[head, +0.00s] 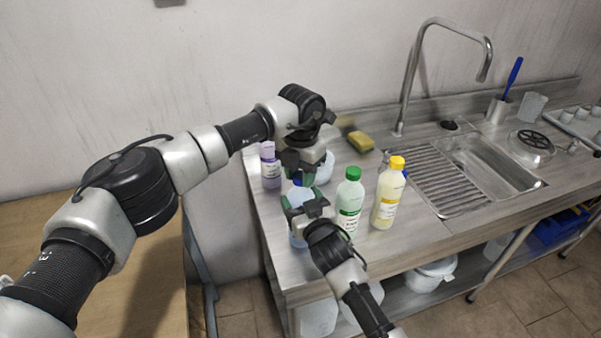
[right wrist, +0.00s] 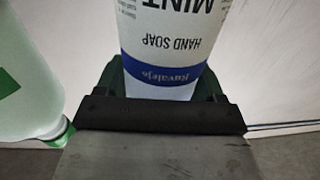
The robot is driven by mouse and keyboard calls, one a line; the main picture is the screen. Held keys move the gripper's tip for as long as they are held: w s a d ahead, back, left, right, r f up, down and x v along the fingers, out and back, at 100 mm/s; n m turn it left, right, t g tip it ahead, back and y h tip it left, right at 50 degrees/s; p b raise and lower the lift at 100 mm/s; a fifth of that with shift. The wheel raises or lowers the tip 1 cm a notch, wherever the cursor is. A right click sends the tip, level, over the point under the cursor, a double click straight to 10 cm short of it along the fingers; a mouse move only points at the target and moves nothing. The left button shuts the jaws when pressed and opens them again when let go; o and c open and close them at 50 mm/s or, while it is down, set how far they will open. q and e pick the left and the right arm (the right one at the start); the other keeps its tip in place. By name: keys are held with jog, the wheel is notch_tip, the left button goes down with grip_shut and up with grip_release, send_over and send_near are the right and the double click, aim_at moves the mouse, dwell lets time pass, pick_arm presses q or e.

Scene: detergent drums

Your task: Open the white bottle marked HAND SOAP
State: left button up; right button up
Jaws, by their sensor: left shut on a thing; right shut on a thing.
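The white HAND SOAP bottle (head: 299,196) stands upright at the left end of the counter, largely hidden by my grippers in the head view. Its "MINT HAND SOAP" label (right wrist: 170,42) with a blue band shows upside down in the right wrist view. My right gripper (head: 305,207) is shut around the bottle's body; its jaws lie on both sides of it in the right wrist view (right wrist: 163,95). My left gripper (head: 300,174) is directly above, pointing down and shut on the blue cap (head: 297,181), which is mostly covered.
A green-capped bottle (head: 348,203) stands close on the right, with a yellow-capped bottle (head: 388,195) beyond it. A lilac bottle (head: 270,166) is behind on the left. A yellow sponge (head: 361,141) lies at the back. The sink (head: 485,165) is to the right.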

pick_arm(q)
jog(key=n, duration=2.3)
jog(key=shift+n, duration=0.4)
jog(key=shift+r, duration=0.2)
jog(key=shift+r, duration=1)
